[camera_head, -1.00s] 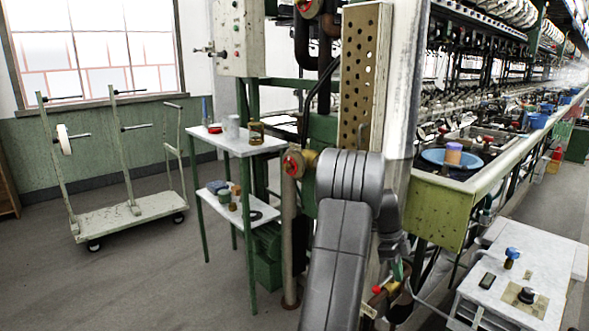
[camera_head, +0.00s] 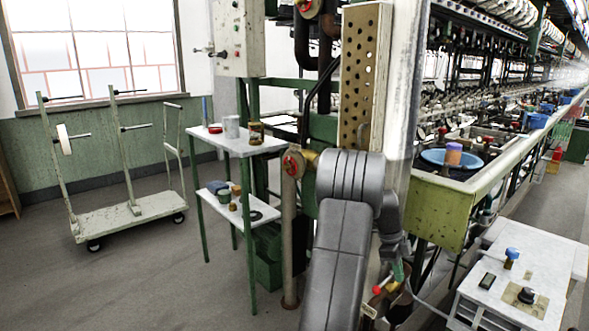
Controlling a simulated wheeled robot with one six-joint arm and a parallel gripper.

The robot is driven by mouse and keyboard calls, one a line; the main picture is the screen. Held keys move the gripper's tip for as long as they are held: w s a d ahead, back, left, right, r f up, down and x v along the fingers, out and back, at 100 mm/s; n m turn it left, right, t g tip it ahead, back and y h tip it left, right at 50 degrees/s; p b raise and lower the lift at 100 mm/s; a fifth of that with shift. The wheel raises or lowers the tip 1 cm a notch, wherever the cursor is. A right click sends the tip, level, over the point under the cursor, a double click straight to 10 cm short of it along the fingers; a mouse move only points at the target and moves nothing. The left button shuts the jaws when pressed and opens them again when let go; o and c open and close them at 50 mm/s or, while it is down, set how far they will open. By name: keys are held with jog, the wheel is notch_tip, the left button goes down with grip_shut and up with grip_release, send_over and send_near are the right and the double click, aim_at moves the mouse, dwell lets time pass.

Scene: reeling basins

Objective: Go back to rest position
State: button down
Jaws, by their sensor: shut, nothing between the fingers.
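My grey arm rises from the bottom middle and bends at a ribbed elbow joint. Past the elbow, my gripper (camera_head: 396,250) shows as a small dark grey shape pointing down, partly hidden behind my own arm. It is shut and holds nothing. Its fingertips are hard to make out. It hangs in front of the green end of the reeling bench (camera_head: 437,208), above and near a dark pot (camera_head: 392,303) with a red-topped item (camera_head: 378,290). I cannot tell if they touch.
A white two-tier table (camera_head: 242,147) with small containers stands left of my arm. A wheeled cart (camera_head: 120,218) is farther left. A white low table (camera_head: 508,290) with a blue-topped item is at the lower right. A post (camera_head: 404,90) stands behind my elbow. Floor at the lower left is clear.

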jog(key=w+d+f+n+t+p, duration=0.2)
jog(key=d+f+n+t+p, duration=0.1)
jog(key=n, duration=1.2)
jog(key=shift+w+d+f+t+p, duration=0.25)
jog(key=shift+d+t+p, duration=0.65)
jog(key=shift+d+p, duration=0.45)
jog(key=shift+d, duration=0.15)
jog(key=shift+r, duration=0.1)
